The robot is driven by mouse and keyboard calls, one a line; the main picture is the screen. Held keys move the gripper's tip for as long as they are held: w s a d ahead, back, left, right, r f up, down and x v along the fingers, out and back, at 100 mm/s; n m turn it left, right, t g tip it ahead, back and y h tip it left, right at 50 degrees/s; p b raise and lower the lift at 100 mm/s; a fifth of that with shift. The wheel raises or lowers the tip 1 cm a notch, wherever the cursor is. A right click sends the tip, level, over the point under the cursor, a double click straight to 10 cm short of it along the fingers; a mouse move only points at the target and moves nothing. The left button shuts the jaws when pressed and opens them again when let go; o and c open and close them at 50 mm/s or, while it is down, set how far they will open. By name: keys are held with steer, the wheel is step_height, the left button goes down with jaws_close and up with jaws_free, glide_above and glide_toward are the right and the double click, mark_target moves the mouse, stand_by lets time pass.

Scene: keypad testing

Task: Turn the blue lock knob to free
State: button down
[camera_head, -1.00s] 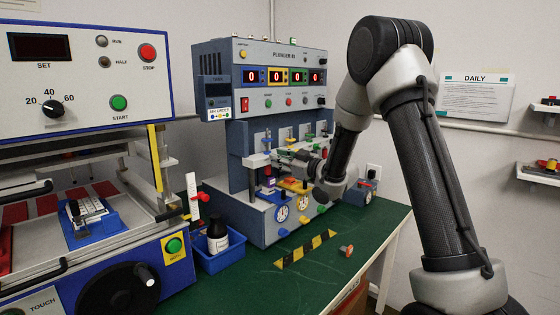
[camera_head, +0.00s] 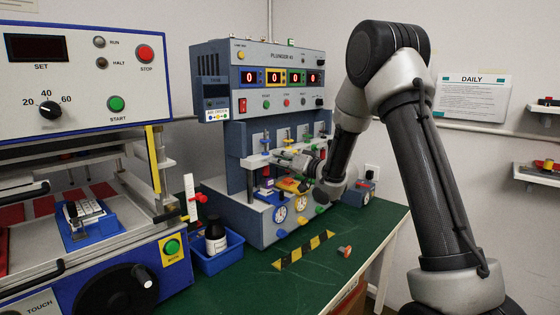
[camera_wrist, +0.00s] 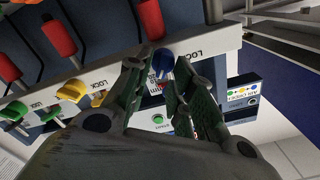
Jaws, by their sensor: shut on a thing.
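The blue lock knob (camera_wrist: 163,62) is in the wrist view, on a white rail with a LOCK label beside it. My gripper (camera_wrist: 163,75) is shut on this knob, with a green-padded finger at each side. The lettering on the knob's other side is mostly hidden by my fingers, so its exact setting cannot be told. In the head view my gripper (camera_head: 279,159) is at the front of the plunger machine (camera_head: 284,62), by its left station; the blue knob cannot be made out there.
In the wrist view a yellow knob (camera_wrist: 72,91) and a green knob (camera_wrist: 15,111) sit further along the rail, beside red plungers (camera_wrist: 149,18). Green bench top in front is mostly clear.

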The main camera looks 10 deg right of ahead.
steer(key=shift+f+m, duration=0.1)
steer(key=shift+m, duration=0.9)
steer(key=shift+d, duration=0.1)
steer(key=c, duration=1.5)
jaws_free()
steer(key=v, duration=1.2)
steer(key=shift+w, duration=0.1)
